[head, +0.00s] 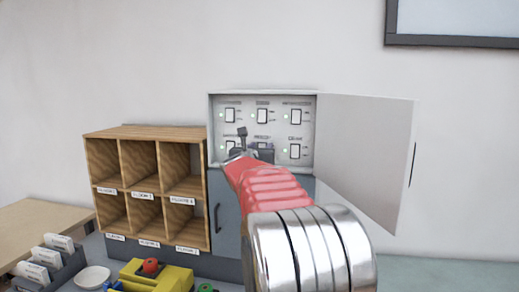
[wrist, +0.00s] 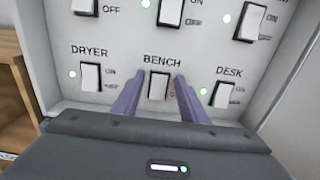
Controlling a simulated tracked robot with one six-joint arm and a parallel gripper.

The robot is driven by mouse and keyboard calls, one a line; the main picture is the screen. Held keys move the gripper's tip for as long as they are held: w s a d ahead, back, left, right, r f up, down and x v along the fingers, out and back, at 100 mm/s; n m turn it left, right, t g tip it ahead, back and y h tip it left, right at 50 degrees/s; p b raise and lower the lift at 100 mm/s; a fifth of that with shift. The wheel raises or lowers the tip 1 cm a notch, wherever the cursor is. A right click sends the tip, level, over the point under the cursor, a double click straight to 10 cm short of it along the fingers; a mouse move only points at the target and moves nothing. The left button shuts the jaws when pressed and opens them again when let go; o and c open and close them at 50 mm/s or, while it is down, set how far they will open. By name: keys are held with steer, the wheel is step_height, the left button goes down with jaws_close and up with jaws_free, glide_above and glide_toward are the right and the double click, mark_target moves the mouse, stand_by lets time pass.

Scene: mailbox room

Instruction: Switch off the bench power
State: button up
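The bench switch (wrist: 158,86) is a white rocker under the label BENCH in the wrist view, in the lower row of the panel. Part of the switch's OFF label is hidden by the right finger. In the head view my gripper (head: 252,143) is at the open switch cabinet (head: 212,118) and covers the bench switch there.
The dryer switch (wrist: 90,77) is left of the bench switch, the desk switch (wrist: 228,94) right; both have green lamps. More switches are above. The cabinet door (head: 365,150) stands open to the right. Wooden pigeonholes (head: 145,132) stand left, with a yellow object (head: 155,277) below.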

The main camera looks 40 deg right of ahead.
steer(key=shift+c, duration=0.3)
jaws_close()
steer(key=shift+s+d+f+t+h, duration=0.15)
steer(key=shift+f+t+h, duration=0.15)
steer(key=shift+h, duration=0.3)
steer(key=shift+f, duration=0.1)
steer(key=shift+a+f+t+h, duration=0.1)
steer(key=shift+f+t+h, duration=0.1)
steer(key=shift+t+h, duration=0.45)
steer(key=shift+a+f+t+h, duration=0.15)
steer(key=shift+t+h, duration=0.3)
steer(key=shift+h, duration=0.4)
steer(key=shift+o, duration=0.3)
jaws_free()
